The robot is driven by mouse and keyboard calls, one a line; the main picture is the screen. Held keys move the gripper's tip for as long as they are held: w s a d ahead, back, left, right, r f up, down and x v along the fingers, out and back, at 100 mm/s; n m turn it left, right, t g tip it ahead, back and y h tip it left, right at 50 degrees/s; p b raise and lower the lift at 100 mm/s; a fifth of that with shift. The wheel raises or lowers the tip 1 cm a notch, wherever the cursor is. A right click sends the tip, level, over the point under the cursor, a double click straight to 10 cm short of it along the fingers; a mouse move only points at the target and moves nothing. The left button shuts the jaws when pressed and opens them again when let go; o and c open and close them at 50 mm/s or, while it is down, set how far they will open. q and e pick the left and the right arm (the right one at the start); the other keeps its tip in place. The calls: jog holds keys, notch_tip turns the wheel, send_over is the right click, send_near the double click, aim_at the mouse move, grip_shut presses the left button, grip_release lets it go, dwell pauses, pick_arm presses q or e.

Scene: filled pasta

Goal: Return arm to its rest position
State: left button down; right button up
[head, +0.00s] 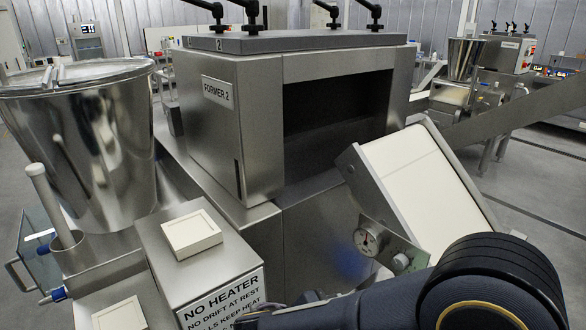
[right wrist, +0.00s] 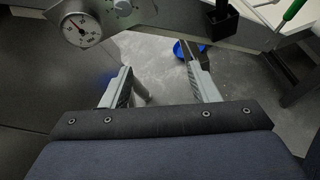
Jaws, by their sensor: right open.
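My right arm (head: 480,290) comes in at the lower right of the head view, in front of the machine labelled FORMER 2 (head: 225,125). Its gripper is not clearly seen in the head view. In the right wrist view my right gripper (right wrist: 160,88) is open, its two fingers apart with nothing between them. The grey floor shows beyond the fingers. A round dial gauge (right wrist: 82,29) is up and left of the fingers and apart from them. My left gripper is in neither view.
The white conveyor (head: 425,180) slopes down beside my right arm, with the gauge (head: 366,239) on its side. A steel hopper (head: 85,140) and a box labelled NO HEATER (head: 222,290) stand at left. A blue object (right wrist: 187,50) is beyond the right finger.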

jog(key=s+d+f+m+g+y, duration=0.2)
jog(key=s+d+m+g+y, duration=0.4)
jog(key=s+d+m, duration=0.45)
jog(key=s+r+m+t+y, duration=0.3)
jog(key=s+m+y, duration=0.3)
jog(key=m, duration=0.7)
jog(key=a+t+y, duration=0.1)
jog(key=y, duration=0.1)
jog(key=shift+t+y, duration=0.3)
jog(key=shift+s, duration=0.1)
dwell(1.3)
